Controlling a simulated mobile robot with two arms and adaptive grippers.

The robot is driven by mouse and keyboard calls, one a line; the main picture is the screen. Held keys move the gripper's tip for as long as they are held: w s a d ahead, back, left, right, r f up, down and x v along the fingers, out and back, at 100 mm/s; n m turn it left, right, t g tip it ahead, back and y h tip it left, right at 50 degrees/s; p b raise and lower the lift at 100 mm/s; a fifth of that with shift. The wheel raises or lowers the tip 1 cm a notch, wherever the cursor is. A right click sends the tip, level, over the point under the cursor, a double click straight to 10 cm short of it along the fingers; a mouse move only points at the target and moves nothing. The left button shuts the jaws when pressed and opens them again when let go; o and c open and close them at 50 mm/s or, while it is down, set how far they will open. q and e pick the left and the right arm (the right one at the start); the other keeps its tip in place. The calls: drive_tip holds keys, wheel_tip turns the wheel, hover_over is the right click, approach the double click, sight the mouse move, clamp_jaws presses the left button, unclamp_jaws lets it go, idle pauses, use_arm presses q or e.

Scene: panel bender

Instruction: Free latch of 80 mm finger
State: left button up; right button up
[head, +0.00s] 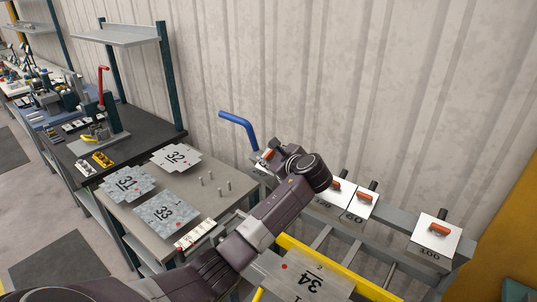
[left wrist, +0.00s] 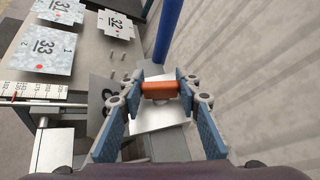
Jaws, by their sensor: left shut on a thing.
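My left gripper (head: 272,155) reaches in from the lower left over the left end of the finger rail. In the left wrist view its two blue-padded fingers (left wrist: 160,89) are closed on an orange latch handle (left wrist: 159,87). The handle sits on a white finger plate (left wrist: 158,118). In the head view this finger (head: 262,162) is mostly covered by my gripper, and its size label cannot be read. Further right on the rail stand other white fingers with orange latches, two close together (head: 361,204) and one marked 100 (head: 434,243). My right gripper is not in view.
A blue lever (head: 239,127) rises just behind the gripped finger, close to the corrugated wall. A table (head: 205,168) at the left holds sheets 31 (head: 127,182), 32 (head: 175,157) and 33 (head: 164,213) and small pins. A yellow bar (head: 340,268) and sheet 34 (head: 312,281) are in front.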

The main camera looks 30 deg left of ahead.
use_arm(q)
drive_tip(key=shift+n+g, duration=1.1)
drive_tip(key=shift+g, duration=0.1)
drive_tip(key=o, duration=1.2)
drive_tip(key=v, duration=1.2)
drive_tip(key=shift+w, duration=0.1)
